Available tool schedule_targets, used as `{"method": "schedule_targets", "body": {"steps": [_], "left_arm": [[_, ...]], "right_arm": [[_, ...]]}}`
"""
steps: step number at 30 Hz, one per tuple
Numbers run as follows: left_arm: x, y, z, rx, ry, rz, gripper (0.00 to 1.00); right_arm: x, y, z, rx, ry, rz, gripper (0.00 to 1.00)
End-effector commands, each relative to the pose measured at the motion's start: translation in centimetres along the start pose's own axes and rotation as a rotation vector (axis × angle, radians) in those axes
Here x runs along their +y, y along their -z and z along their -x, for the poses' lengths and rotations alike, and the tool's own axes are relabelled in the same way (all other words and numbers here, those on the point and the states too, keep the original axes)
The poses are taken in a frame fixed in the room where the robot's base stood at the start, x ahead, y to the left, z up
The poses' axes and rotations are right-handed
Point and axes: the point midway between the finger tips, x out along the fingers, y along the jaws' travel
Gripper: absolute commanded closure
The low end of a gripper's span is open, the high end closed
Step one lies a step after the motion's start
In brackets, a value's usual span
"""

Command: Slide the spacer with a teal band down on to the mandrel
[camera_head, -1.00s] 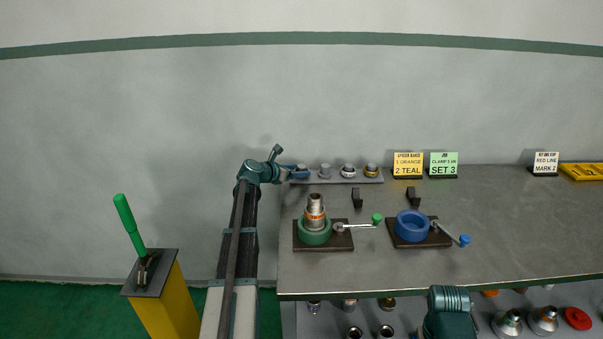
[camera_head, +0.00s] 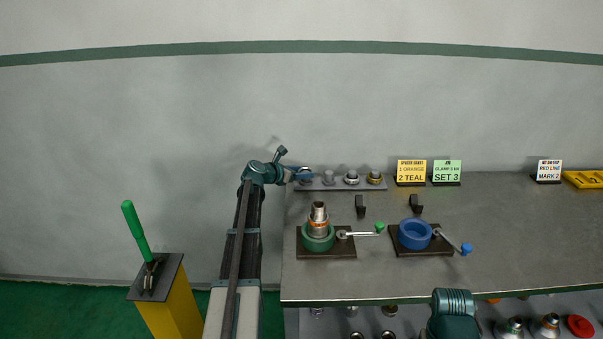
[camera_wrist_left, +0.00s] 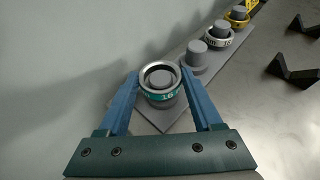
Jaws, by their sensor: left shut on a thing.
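The spacer with a teal band (camera_wrist_left: 161,94) is a silver ring marked 16 in the left wrist view. It sits around a grey peg at the near end of the rack, and the peg top shows inside it. My left gripper (camera_wrist_left: 163,88) is shut on it, one blue finger on each side. In the head view my left gripper (camera_head: 300,174) is at the left end of the rack, largely hiding the spacer. The likely mandrel is the stepped metal piece (camera_head: 318,211) with an orange band, upright in the green vise (camera_head: 317,239). My right gripper is not visible.
The grey rack (camera_head: 340,186) has a bare peg (camera_wrist_left: 196,57) and pegs with a white-banded ring (camera_wrist_left: 219,38) and a yellow ring (camera_wrist_left: 237,17). A blue vise (camera_head: 414,234) stands right of the green one. Black V-shaped rests (camera_head: 360,206) stand behind.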

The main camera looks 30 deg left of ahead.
Motion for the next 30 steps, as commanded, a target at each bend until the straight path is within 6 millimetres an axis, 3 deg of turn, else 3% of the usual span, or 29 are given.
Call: {"method": "schedule_targets", "body": {"steps": [4,21,30], "left_arm": [[-0.3,-1.7,0.9,0.000,0.000,0.000,0.87],[-12.6,0.3,7.7,0.000,0.001,-0.001,0.87],[-14.0,0.4,8.4,0.000,0.000,0.000,0.87]], "right_arm": [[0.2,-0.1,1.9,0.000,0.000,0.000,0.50],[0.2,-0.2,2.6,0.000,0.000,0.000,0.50],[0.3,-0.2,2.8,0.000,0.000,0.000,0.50]]}}
